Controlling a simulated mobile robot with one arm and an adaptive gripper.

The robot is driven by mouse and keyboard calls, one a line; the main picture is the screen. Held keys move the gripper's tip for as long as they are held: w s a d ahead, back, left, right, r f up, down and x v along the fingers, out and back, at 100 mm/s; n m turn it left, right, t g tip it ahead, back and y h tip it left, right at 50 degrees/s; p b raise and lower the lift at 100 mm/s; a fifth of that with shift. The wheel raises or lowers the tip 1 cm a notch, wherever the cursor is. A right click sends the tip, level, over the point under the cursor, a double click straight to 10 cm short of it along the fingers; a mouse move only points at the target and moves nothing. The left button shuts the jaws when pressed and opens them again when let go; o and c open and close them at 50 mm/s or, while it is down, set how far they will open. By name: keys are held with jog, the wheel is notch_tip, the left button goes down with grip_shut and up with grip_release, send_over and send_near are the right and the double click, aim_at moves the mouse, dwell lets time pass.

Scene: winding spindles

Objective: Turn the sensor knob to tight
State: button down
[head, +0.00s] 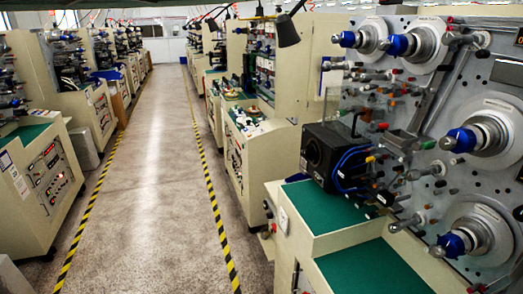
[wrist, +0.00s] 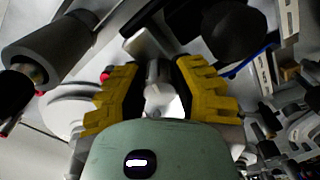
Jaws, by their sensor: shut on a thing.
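In the wrist view, my gripper (wrist: 158,78) has its two yellow-and-black fingers shut on a pale grey, rounded knob (wrist: 156,92). This looks like the sensor knob, but no label or tight mark is readable, so its setting cannot be told. My fingers and palm hide part of the knob. In the head view, the winding machine (head: 420,120) with its many small knobs and guides fills the right side. My gripper does not show there, and I cannot pick out the held knob in that view.
In the wrist view, a grey cone-shaped part (wrist: 52,40) juts in at upper left and a dark round part (wrist: 234,32) is close at upper right. In the head view, blue-tipped spindles (head: 462,139) and a black box (head: 327,152) stick out. The aisle (head: 155,150) is clear.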

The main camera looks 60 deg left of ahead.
jog(key=shift+s+d+f+m, duration=0.1)
jog(key=shift+m, duration=0.55)
jog(key=shift+d+f+m, duration=0.1)
jog(key=shift+m, duration=0.55)
jog(key=shift+m+b, duration=0.3)
jog(key=c, duration=1)
grip_release()
jog(key=o, duration=0.3)
jog(key=shift+a+r, duration=0.1)
jog(key=shift+v, duration=5.95)
